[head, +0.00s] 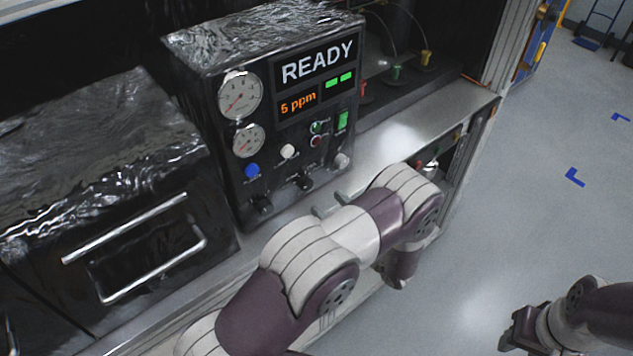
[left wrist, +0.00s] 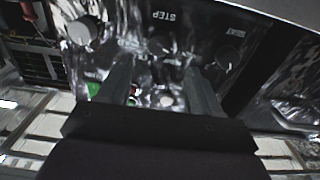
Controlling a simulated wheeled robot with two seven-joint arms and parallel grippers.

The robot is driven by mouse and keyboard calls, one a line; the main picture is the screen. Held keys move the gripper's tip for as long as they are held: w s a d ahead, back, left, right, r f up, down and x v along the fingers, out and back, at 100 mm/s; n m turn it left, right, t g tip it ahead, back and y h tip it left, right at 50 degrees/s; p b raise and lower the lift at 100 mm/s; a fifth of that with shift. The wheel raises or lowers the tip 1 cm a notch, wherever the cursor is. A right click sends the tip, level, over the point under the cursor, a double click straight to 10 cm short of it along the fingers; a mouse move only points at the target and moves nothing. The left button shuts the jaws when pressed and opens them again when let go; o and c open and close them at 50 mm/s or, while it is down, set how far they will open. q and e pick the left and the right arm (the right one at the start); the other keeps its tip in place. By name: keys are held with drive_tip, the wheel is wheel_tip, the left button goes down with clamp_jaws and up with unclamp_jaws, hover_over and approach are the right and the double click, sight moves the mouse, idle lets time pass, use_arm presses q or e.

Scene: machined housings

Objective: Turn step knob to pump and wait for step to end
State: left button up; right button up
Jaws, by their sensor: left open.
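The control panel (head: 297,120) is a dark box face with a lit READY screen (head: 318,62) and an orange 5 ppm readout (head: 298,103). The step knob (head: 302,181) is a dark knob in the bottom row; in the left wrist view the knob (left wrist: 160,44) sits by an upside-down STEP label. Its pointer setting is too small to read. My left gripper (head: 329,205) is in front of the panel's lower edge. In the left wrist view its two fingers (left wrist: 161,88) are apart, with nothing between them. My right gripper (head: 518,332) is at the lower right, its jaws unclear.
Another dark knob (head: 260,206) and a pale knob (head: 343,160) flank the step knob. Blue (head: 252,170) and white (head: 288,151) buttons and two gauges (head: 240,97) are above. A handled dark unit (head: 128,250) stands left. Floor at right (head: 530,220) is open.

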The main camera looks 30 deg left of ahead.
sight(308, 186)
use_arm(q)
drive_tip(key=p+x, duration=0.2)
drive_tip(key=x, duration=0.4)
drive_tip(key=shift+w+a+f, duration=0.1)
drive_tip(key=shift+w+a, duration=0.1)
drive_tip(key=shift+w, duration=0.05)
drive_tip(key=shift+s+a, duration=0.1)
drive_tip(key=shift+a, duration=0.2)
drive_tip(key=shift+w+a, duration=0.1)
drive_tip(key=shift+w, duration=0.1)
drive_tip(key=shift+a, duration=0.1)
drive_tip(key=c, duration=1)
drive_tip(key=shift+c, duration=0.2)
use_arm(e)
drive_tip(key=r, duration=0.3)
drive_tip(key=shift+w+a, duration=0.2)
drive_tip(key=shift+a, duration=0.1)
